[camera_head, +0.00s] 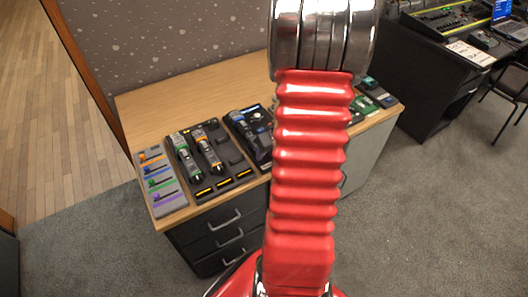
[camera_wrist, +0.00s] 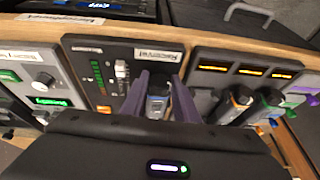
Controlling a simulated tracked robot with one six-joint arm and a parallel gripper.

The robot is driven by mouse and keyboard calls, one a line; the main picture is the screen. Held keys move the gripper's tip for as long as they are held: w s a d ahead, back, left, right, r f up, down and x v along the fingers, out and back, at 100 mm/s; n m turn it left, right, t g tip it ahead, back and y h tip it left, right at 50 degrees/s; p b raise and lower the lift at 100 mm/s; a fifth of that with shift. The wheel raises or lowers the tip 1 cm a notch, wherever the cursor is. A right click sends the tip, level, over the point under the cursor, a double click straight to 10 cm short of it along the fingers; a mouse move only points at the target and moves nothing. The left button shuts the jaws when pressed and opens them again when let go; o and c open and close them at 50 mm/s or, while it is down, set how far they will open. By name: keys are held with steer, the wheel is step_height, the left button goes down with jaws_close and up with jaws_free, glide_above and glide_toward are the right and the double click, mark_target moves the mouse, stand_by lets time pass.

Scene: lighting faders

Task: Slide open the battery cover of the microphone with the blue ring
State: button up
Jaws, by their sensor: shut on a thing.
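The microphone with the blue ring (camera_wrist: 157,104) shows in the wrist view between the two dark purple fingers of my gripper (camera_wrist: 160,80). The fingers are shut on it, one on each side. Its near end is hidden by the dark gripper body, and I cannot make out the edge of its battery cover. It lies at the receiver panel (camera_wrist: 112,55), beside a white label. In the head view my red arm hides my gripper.
In the head view, microphones with a green ring (camera_head: 187,158) and an orange ring (camera_head: 208,150) lie in a dark tray (camera_head: 229,152). A grey fader panel (camera_head: 166,197) is at the left. The desk (camera_head: 160,103) is clear behind them.

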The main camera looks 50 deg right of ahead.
steer(key=shift+s+a, duration=0.3)
steer(key=shift+s, duration=0.6)
steer(key=o, duration=1.1)
steer(key=v, duration=1.4)
steer(key=shift+f, duration=0.1)
